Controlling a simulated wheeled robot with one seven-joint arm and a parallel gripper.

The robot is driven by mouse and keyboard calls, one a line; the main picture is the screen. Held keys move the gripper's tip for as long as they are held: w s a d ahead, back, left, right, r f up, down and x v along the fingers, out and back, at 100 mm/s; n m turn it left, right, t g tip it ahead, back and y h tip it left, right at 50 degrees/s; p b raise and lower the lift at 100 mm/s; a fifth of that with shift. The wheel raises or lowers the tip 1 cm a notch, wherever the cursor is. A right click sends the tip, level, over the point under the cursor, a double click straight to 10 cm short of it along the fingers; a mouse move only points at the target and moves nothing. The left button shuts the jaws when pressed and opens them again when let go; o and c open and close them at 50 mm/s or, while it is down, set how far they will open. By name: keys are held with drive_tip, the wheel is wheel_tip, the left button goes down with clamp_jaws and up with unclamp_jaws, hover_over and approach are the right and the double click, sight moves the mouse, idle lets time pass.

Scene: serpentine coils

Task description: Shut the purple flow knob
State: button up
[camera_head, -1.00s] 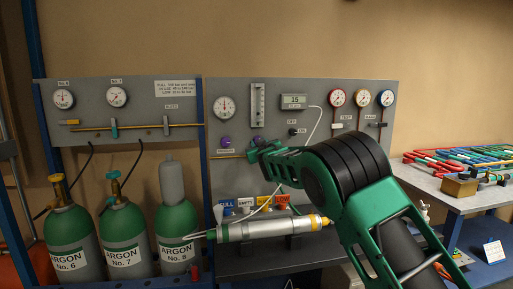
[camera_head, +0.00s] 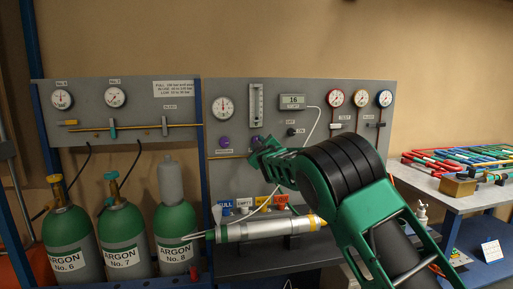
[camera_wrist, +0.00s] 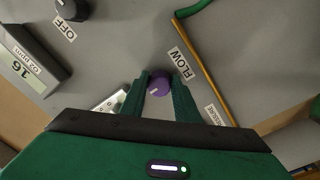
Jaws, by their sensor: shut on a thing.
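The purple flow knob (camera_wrist: 157,87) sits between the fingertips of my gripper (camera_wrist: 160,80) in the wrist view, close to the FLOW label. My gripper is shut on it, one green finger at each side. A pale mark shows on the knob's face. In the head view my gripper (camera_head: 260,156) is at the grey panel below the flow tube (camera_head: 256,104), and the knob's upper part (camera_head: 256,140) shows just above it. The flow tube's reading is too small to make out.
Another purple knob (camera_head: 225,142) is to the left on the panel. A black knob by an OFF label (camera_wrist: 71,9) and a display reading 16 (camera_head: 292,101) are close by. A silver cylinder (camera_head: 262,229) lies on the bench below my arm. Argon bottles (camera_head: 121,237) stand at left.

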drive_tip(key=shift+a+f, duration=0.2)
drive_tip(key=o, duration=1)
drive_tip(key=shift+o, duration=0.2)
drive_tip(key=shift+r, duration=0.1)
drive_tip(key=shift+d, duration=0.1)
drive_tip(key=shift+s, duration=0.1)
drive_tip(key=v, duration=1)
drive_tip(key=shift+s, duration=0.3)
drive_tip(key=shift+d, duration=0.1)
